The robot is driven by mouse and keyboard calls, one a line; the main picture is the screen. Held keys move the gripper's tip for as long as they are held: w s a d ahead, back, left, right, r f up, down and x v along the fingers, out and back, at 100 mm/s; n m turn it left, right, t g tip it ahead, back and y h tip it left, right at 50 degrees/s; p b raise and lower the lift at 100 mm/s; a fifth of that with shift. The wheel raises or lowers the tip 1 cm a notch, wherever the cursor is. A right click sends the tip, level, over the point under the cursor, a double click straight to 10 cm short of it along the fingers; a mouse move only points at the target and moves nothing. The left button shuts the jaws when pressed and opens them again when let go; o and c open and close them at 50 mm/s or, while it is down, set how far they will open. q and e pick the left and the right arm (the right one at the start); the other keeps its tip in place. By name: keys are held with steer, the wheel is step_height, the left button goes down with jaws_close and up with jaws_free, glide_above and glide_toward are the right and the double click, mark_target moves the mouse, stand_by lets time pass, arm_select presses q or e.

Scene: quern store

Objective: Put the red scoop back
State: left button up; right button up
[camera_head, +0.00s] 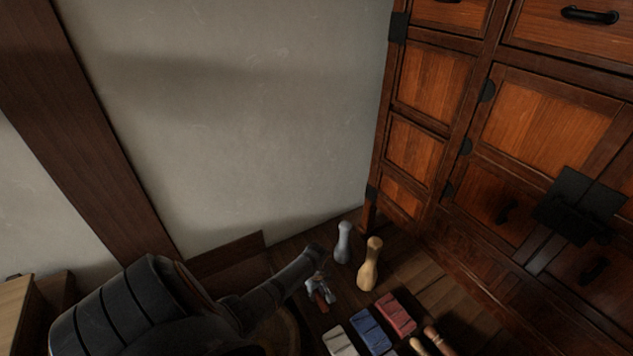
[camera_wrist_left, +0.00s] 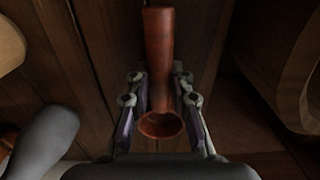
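My left gripper (camera_head: 320,292) is at the lower middle of the head view, at the end of my arm that comes in from the left. In the left wrist view, the red-brown scoop (camera_wrist_left: 158,60) lies between the fingers of the left gripper (camera_wrist_left: 161,78). Its long handle points up the picture beyond the fingertips, and its round hollow end is nearer the palm. The fingertips sit close against both sides of the handle, so the gripper looks shut on it. In the head view only a small red part of the scoop (camera_head: 321,302) shows. My right gripper is not in view.
A grey pestle-shaped piece (camera_head: 343,244) and a pale wooden one (camera_head: 370,266) stand near the gripper. White (camera_head: 340,343), blue (camera_head: 371,332) and red (camera_head: 396,315) blocks lie in front, beside wooden handles (camera_head: 437,341). A wooden cabinet (camera_head: 480,140) stands at right.

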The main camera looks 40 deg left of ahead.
mark_target(317, 293)
arm_select(q)
steer(key=o, duration=0.3)
steer(key=shift+o, duration=0.2)
steer(key=shift+r, duration=0.1)
step_height(317, 293, up, 12)
steer(key=p, duration=0.4)
